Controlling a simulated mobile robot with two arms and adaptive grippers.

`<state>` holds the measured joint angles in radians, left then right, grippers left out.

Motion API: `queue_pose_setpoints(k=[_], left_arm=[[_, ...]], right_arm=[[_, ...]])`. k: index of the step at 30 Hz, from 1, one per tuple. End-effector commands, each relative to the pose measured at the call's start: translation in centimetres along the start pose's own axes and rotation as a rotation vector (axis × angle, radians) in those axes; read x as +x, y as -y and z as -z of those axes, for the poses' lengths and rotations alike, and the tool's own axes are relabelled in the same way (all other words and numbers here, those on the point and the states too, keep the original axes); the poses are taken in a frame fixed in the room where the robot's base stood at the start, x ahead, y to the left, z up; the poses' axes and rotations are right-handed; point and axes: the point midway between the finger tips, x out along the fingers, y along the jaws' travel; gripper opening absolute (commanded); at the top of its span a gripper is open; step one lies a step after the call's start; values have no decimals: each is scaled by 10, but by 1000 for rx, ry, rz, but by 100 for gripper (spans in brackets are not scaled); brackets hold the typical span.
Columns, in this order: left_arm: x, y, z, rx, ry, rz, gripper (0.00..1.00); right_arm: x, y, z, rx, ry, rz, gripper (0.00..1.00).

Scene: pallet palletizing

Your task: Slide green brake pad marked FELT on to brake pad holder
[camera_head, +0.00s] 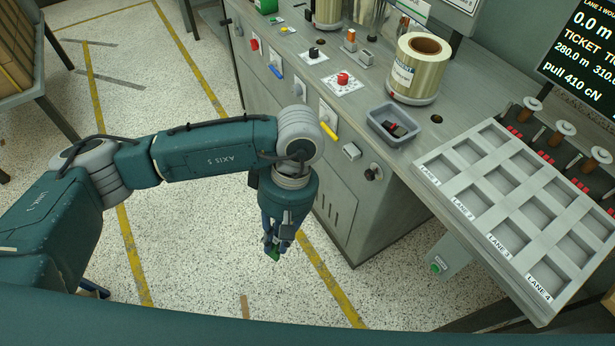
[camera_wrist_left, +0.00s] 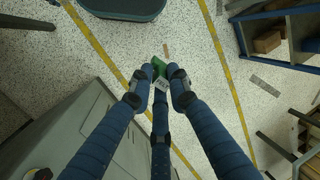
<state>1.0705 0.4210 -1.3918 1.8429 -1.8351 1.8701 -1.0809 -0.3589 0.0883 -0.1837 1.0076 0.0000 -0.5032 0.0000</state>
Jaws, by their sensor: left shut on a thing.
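My left gripper (camera_head: 277,243) hangs pointing down in front of the grey cabinet, over the floor, shut on a small green piece, the brake pad (camera_head: 275,255). The cabinet front (camera_head: 320,180) carries several pale plates with red, blue and yellow pieces, the yellow one (camera_head: 328,131) nearest the gripper. I cannot tell which fitting is the brake pad holder. The right gripper is not in view.
On the cabinet top are a grey bin (camera_head: 378,134) with red and black parts, a film roll (camera_head: 418,66) and a red button (camera_head: 343,79). A tray with lane labels (camera_head: 437,185) stands at right. The speckled floor (camera_head: 205,235) around the gripper is clear.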

Motion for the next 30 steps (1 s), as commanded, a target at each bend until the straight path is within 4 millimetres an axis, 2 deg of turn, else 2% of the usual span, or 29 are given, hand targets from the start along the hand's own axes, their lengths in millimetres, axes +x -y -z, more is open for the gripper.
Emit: queue_pose_setpoints(k=[3, 17, 30], left_arm=[[7, -16, -6, -99, 47, 39, 0], [7, -63, -12, -518, 273, 184, 0], [5, -113, -7, -1074, 742, 300, 0]], right_arm=[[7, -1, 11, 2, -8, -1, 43], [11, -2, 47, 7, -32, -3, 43], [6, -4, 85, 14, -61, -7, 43]])
